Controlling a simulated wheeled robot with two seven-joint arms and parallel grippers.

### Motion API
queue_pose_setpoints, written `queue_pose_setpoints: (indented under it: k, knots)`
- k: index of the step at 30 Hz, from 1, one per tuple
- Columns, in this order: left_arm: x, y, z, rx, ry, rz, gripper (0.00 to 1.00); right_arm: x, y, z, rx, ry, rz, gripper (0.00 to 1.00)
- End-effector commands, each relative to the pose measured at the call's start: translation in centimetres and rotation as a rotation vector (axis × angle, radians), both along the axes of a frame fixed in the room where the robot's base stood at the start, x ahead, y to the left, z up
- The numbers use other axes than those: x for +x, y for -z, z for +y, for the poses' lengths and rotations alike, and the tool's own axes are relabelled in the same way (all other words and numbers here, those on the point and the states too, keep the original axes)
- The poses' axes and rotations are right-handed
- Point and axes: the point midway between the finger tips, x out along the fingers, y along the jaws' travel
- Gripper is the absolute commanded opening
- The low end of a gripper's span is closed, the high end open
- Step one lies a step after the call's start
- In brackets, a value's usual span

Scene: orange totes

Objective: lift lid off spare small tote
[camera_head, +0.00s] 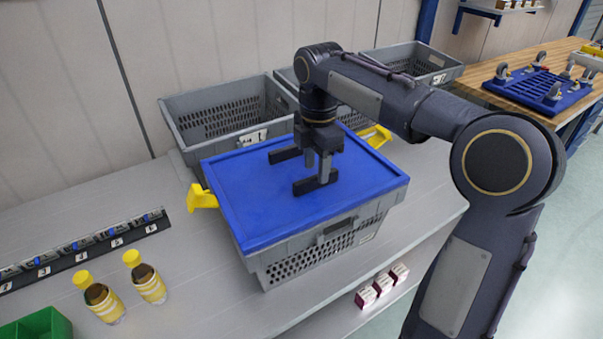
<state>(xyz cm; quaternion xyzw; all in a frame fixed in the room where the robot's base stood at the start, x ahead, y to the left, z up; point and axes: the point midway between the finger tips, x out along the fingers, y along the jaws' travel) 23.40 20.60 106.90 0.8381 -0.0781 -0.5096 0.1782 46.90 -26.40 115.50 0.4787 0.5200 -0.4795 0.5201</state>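A grey perforated tote (310,252) stands on the shelf with a flat blue lid (245,195) on top. Yellow clips stick out at its left side (201,197) and its far right side (376,136). My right gripper (296,171) points down over the middle of the lid, with its two dark fingers spread apart and nothing visible between them. The fingers are close to the lid's surface; I cannot tell whether they touch it. My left gripper is not in view.
Grey open crates stand behind against the wall, at left (225,110) and right (425,62). Two yellow-capped bottles (148,280), a strip of small bins (85,247) and a green bin (38,328) are at lower left. Small boxes (383,285) lie on a lower shelf.

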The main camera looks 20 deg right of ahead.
Motion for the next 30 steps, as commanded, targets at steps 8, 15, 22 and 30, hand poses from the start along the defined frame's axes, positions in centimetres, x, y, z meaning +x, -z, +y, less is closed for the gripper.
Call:
queue_pose_setpoints:
  k: [8,15,22,30]
  knots:
    - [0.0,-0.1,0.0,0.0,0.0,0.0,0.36,-0.1,2.5,0.0,0.001,0.003,0.0,0.4]
    - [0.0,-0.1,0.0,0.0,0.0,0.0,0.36,0.0,2.5,0.0,0.001,0.003,-0.001,0.32]
    - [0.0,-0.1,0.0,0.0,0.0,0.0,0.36,0.0,2.5,0.1,0.001,0.003,-0.001,0.02]
    - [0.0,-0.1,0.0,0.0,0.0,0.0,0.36,0.0,2.4,0.1,0.001,0.003,-0.003,0.0]
